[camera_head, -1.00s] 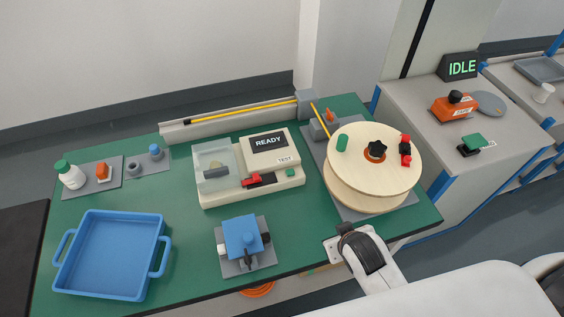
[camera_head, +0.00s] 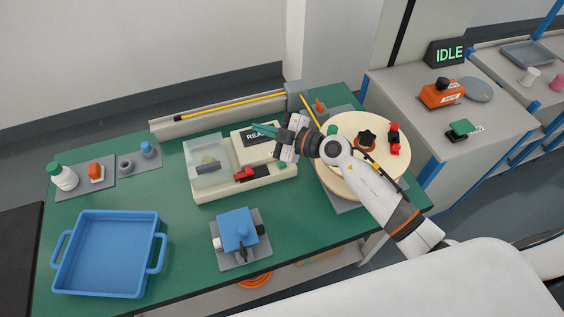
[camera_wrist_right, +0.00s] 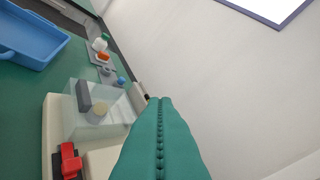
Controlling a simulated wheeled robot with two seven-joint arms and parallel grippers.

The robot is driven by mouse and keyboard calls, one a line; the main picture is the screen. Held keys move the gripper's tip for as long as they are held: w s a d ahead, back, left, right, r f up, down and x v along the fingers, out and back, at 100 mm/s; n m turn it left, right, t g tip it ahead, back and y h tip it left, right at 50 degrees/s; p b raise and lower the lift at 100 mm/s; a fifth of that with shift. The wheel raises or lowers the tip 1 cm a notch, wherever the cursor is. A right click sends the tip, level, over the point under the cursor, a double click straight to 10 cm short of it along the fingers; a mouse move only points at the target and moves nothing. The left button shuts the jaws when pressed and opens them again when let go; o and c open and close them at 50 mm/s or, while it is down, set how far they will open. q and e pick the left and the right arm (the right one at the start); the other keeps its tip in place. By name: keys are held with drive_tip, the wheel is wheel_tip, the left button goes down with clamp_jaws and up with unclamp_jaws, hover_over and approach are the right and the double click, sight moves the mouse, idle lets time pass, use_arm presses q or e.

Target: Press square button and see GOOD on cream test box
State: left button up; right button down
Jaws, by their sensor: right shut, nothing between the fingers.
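The cream test box (camera_head: 250,190) sits mid-table, with a clear cover (camera_head: 208,165) and a red and black part (camera_head: 250,173) on its front. Its dark screen (camera_head: 252,136) shows "REA" in white, and the rest is hidden behind my right gripper. My right gripper (camera_head: 262,131) is shut and empty, with green fingers above the screen's right part. In the right wrist view the shut green fingers (camera_wrist_right: 160,125) point past the box's clear cover (camera_wrist_right: 95,110). My left gripper is not in view.
A blue fixture (camera_head: 237,228) and a blue tray (camera_head: 105,255) are at the front. A rail (camera_head: 220,115) runs behind. A display (camera_head: 449,53) on the side cabinet reads IDLE.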

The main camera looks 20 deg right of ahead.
wheel_tip(320, 180, down, 4)
drive_tip(key=w+d+n+g+h, duration=0.1)
drive_tip(key=d+g+h, duration=0.1)
drive_tip(key=g, duration=0.1)
drive_tip(key=g+h, duration=0.2)
drive_tip(key=h, duration=0.1)
hover_over(282, 165)
drive_tip(key=d, duration=0.1)
drive_tip(key=f, duration=0.3)
drive_tip(key=shift+s+f, duration=0.25)
drive_tip(key=shift+s, duration=0.05)
wheel_tip(282, 165, down, 6)
drive_tip(key=b, duration=0.7)
drive_tip(key=shift+f, duration=0.2)
drive_tip(key=shift+f+b, duration=0.3)
drive_tip(key=shift+b, duration=0.25)
drive_tip(key=shift+f, duration=0.85)
drive_tip(key=shift+f, duration=0.15)
